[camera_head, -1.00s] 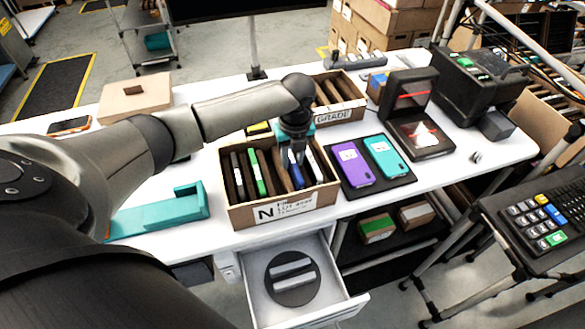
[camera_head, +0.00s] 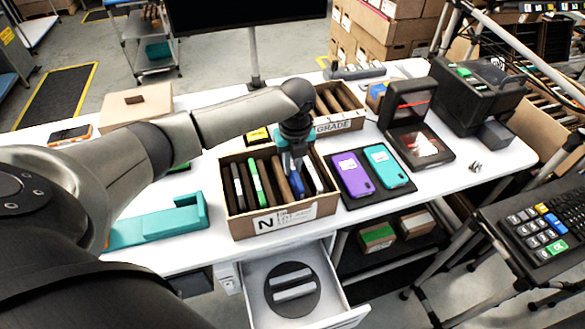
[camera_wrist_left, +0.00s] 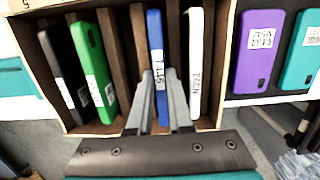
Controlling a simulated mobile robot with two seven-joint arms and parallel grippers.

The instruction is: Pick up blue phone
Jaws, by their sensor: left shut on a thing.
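The blue phone (camera_wrist_left: 157,62) stands on edge in a slot of the cardboard carton (camera_head: 262,222), with a white label on its edge. My left gripper (camera_head: 295,172) reaches down into the carton from above. In the left wrist view its two fingers (camera_wrist_left: 161,98) are shut on the blue phone, one on each side. In the head view the blue phone (camera_head: 297,184) is partly hidden by the gripper. A white phone (camera_wrist_left: 195,62) stands in the slot to its right. A green phone (camera_wrist_left: 92,68) and a dark phone (camera_wrist_left: 60,68) stand to its left. My right gripper is not in view.
A purple phone (camera_head: 354,173) and a teal phone (camera_head: 386,166) lie on a black mat right of the carton. A second carton (camera_head: 340,122) marked GRADE stands behind. A teal holder (camera_head: 155,224) lies left. An open drawer (camera_head: 335,279) sits below the table's front edge.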

